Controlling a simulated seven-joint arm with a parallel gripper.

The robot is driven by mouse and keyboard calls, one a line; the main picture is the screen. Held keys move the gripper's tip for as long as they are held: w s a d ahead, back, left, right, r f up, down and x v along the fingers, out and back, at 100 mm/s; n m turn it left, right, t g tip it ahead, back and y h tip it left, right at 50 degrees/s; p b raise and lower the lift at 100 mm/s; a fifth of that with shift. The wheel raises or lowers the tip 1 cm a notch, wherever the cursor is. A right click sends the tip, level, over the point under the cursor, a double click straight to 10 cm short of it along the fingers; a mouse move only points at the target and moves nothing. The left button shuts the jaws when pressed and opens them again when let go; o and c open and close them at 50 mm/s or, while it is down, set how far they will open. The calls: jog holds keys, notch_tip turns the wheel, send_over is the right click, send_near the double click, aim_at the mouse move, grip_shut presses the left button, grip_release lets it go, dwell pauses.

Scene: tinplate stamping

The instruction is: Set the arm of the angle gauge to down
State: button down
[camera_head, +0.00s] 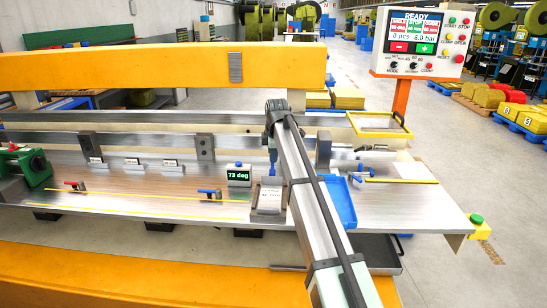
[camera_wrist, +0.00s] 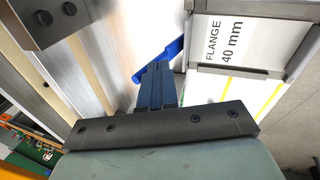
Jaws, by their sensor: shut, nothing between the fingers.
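A small gauge with a green display reading 73 deg (camera_head: 239,175) stands on the metal bench in the head view, left of my gripper (camera_head: 272,168). A small blue part shows on its top; its arm is not clearly seen there. My gripper points down just right of the display, behind a tilted label block (camera_head: 268,198). In the wrist view my gripper (camera_wrist: 157,66) has its dark blue fingers together, with nothing seen between them. A bright blue lever-like part (camera_wrist: 173,49) shows right beside the fingertips; I cannot tell whether they touch or whether it is the gauge's arm.
The label block reads FLANGE 40 mm (camera_wrist: 225,45) in the wrist view. A blue tray (camera_head: 340,208) lies right of my arm. Small clamps with red (camera_head: 75,185) and blue (camera_head: 209,193) handles stand to the left.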

jog(key=shift+w, duration=0.55)
jog(key=w+f, duration=0.1)
jog(key=w, duration=0.1)
jog(key=w+f, duration=0.3)
jog(key=w, duration=0.2)
jog(key=shift+f, duration=0.2)
jog(key=shift+w+f, duration=0.45)
jog(key=shift+f, duration=0.3)
jog(key=shift+w+f, duration=0.4)
jog(key=shift+f, duration=0.35)
